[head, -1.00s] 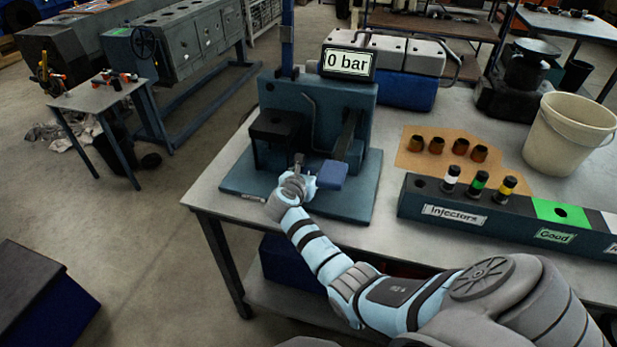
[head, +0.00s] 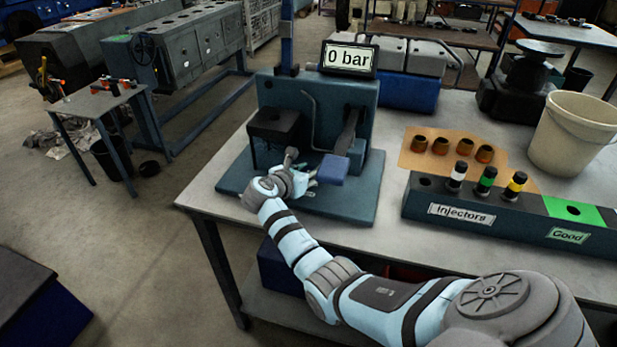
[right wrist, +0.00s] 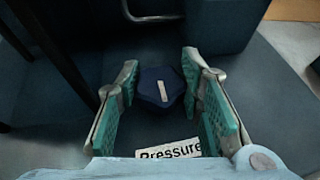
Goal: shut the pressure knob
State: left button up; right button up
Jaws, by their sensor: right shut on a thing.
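The pressure knob (right wrist: 161,90) is a dark blue, angular knob with a pale pointer bar that stands nearly upright, slightly tilted, in the right wrist view. A white "Pressure" label (right wrist: 168,150) lies just below it. My right gripper (right wrist: 161,72) has its teal-padded fingers on either side of the knob and is shut on it. In the head view my right gripper (head: 304,179) is low at the front of the blue test stand (head: 345,105), and the knob is hard to make out there. The display (head: 349,59) on the stand reads 0 bar. My left gripper is out of view.
A blue block on a lever (head: 333,169) sits just right of the gripper. A dark box (head: 272,127) juts out behind it. An injector rack (head: 470,212) and a white bucket (head: 575,135) stand to the right. The table's front-left corner is clear.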

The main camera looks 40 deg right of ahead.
jog(key=o, duration=1.2)
jog(key=shift+c, duration=0.2)
jog(key=shift+a, duration=0.1)
jog(key=v, duration=1.2)
jog(key=shift+r, duration=0.1)
